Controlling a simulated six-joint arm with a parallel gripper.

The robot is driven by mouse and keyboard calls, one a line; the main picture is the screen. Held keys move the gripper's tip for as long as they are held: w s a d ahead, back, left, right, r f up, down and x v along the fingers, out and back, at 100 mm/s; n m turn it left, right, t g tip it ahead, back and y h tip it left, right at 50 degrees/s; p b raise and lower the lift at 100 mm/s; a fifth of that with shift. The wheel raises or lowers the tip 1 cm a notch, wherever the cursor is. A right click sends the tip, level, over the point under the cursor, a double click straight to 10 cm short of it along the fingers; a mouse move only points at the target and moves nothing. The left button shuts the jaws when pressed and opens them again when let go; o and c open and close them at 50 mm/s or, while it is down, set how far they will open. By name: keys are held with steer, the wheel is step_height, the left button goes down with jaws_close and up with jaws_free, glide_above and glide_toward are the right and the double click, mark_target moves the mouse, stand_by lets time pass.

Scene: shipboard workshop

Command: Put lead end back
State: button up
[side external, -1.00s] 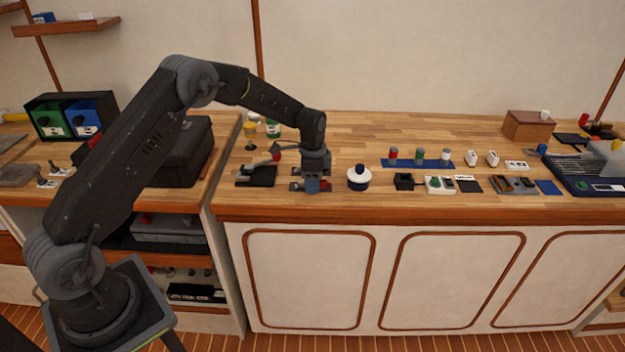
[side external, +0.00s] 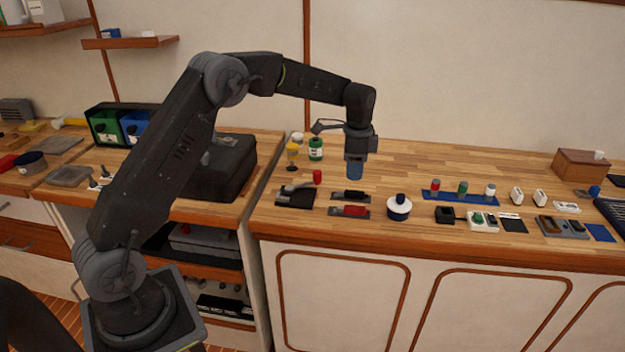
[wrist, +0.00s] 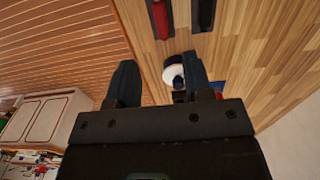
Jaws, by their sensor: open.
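My gripper (side external: 355,172) is open and raised above the worktop, its bluish fingertips pointing down. In the wrist view its two fingers (wrist: 158,80) stand apart with nothing between them. Below it lie two short flat grey holders: one carries a red piece (side external: 352,211), the other a black piece (side external: 351,195). The red piece (wrist: 160,18) and black piece (wrist: 204,12) also show at the top of the wrist view, clear of the fingers. I cannot tell which piece is the lead end.
A white round pot with a dark blue knob (side external: 399,208) stands just right of the holders. A blue strip with several capped pegs (side external: 459,197) lies further right. The back of the worktop is fairly clear.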

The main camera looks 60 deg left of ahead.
steer(key=s+d+r+n+t, duration=0.1)
steer(key=s+d+r+n, duration=0.15)
steer(key=s+r, duration=0.5)
steer(key=s+d+r+n+t, duration=0.2)
steer(key=s+d+r, duration=0.2)
steer(key=s+r, duration=0.35)
steer(key=s+d+f+n+t, duration=0.1)
steer(key=s+d+n, duration=0.1)
steer(key=s, duration=0.7)
steer(key=s+d+f+n+t, duration=0.1)
steer(key=s+n, duration=0.1)
steer(key=s, duration=0.7)
steer(key=shift+s+d+f+t, duration=0.3)
steer(key=shift+s+d+f, duration=0.05)
steer(key=shift+s+f, duration=0.05)
steer(key=shift+n, duration=0.25)
